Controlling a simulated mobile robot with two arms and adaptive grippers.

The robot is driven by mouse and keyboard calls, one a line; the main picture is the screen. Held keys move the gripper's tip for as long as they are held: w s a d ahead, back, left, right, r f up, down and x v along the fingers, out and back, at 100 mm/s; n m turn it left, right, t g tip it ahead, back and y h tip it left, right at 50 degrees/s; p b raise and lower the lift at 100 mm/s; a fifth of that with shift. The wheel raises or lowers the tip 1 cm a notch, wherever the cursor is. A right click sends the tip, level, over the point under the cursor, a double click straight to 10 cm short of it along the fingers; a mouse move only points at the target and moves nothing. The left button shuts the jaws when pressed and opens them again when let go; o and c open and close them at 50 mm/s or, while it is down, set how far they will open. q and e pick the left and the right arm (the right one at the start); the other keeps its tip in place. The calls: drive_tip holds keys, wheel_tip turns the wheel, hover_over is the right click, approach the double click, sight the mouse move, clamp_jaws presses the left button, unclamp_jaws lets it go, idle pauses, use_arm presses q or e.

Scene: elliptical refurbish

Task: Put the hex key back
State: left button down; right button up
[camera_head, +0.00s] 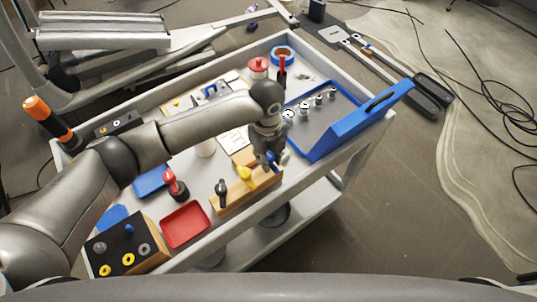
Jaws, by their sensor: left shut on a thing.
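My left gripper (271,160) points down over the right end of the wooden rack (238,198) on the cart. It is shut on a small blue-handled tool (284,157), which I take to be the hex key; the fingers hide most of it. I cannot tell whether its shaft is in the rack or above it. My right gripper is not in view.
A blue toolbox tray (345,135) with several metal sockets lies to the right. A red tray (185,224) and a wooden block with a black top (127,246) are at the front left. The cart's raised rim (335,160) runs along the near right side.

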use_arm(q)
drive_tip(key=shift+f, duration=0.15)
drive_tip(key=shift+f, duration=0.35)
drive_tip(key=c, duration=1.1)
unclamp_jaws()
wheel_tip(320, 180, up, 12)
drive_tip(key=shift+w+r, duration=0.1)
